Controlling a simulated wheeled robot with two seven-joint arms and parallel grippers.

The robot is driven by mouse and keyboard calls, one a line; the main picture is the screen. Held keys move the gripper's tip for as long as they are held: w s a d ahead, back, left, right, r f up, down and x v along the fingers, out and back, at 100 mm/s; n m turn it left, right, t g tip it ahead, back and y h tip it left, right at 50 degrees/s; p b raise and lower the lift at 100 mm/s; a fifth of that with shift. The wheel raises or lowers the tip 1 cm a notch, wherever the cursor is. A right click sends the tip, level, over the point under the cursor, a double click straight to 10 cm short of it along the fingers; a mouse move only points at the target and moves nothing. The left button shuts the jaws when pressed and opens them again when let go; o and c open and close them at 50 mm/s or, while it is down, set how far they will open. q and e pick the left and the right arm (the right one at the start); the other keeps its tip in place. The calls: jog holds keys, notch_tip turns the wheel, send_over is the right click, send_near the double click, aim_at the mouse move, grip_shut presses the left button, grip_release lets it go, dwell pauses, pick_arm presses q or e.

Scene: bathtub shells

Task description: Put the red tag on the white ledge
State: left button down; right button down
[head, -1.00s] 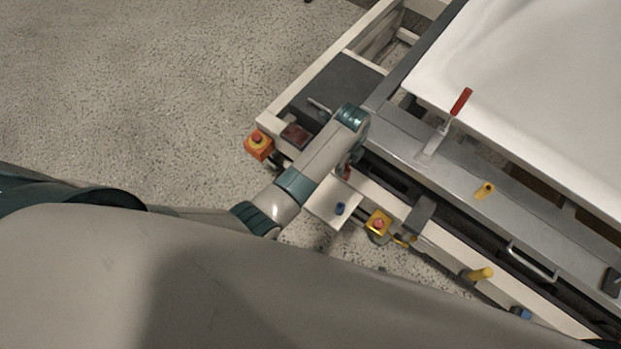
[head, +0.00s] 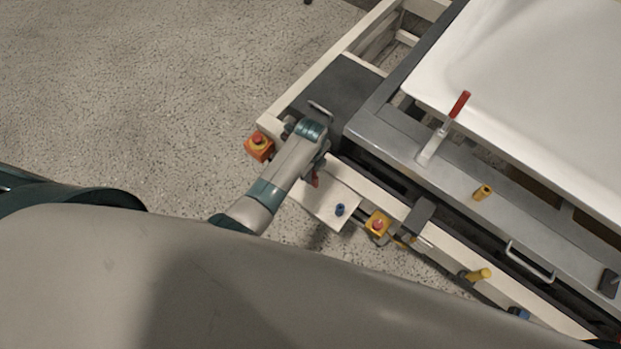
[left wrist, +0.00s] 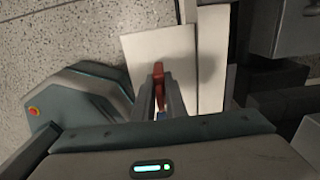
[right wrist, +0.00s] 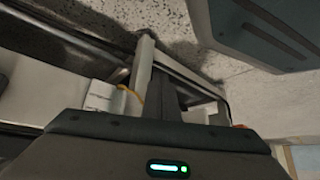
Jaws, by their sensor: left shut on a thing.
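My left gripper (head: 318,172) is shut on the red tag (head: 316,181), mostly hidden under my wrist in the head view. In the left wrist view the red tag (left wrist: 158,78) stands between the two fingers (left wrist: 160,98). The white ledge (head: 325,204) is a flat panel at the frame's near side, and it also shows in the left wrist view (left wrist: 140,48). The tag is over the ledge in that view; I cannot tell whether they touch. My right gripper (right wrist: 168,92) shows as dark fingers in the right wrist view, its opening unclear.
A blue knob (head: 340,209) stands on the ledge. A red-handled clamp (head: 459,104) and yellow peg (head: 483,192) sit on the grey frame beside the white tub shell (head: 540,80).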

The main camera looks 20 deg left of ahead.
pick_arm(q)
jog(key=shift+f, duration=0.4)
notch_tip(320, 180, down, 2)
jog(key=shift+f, duration=0.65)
pick_arm(e)
jog(key=shift+w+a+r, duration=0.2)
jog(key=shift+w+a, duration=0.05)
jog(key=shift+a, duration=0.3)
jog(key=shift+w+a+r, duration=0.2)
jog(key=shift+a, duration=0.3)
pick_arm(q)
jog(key=shift+f+b, duration=0.1)
jog(key=shift+b, duration=0.2)
pick_arm(e)
jog(key=shift+f, duration=0.1)
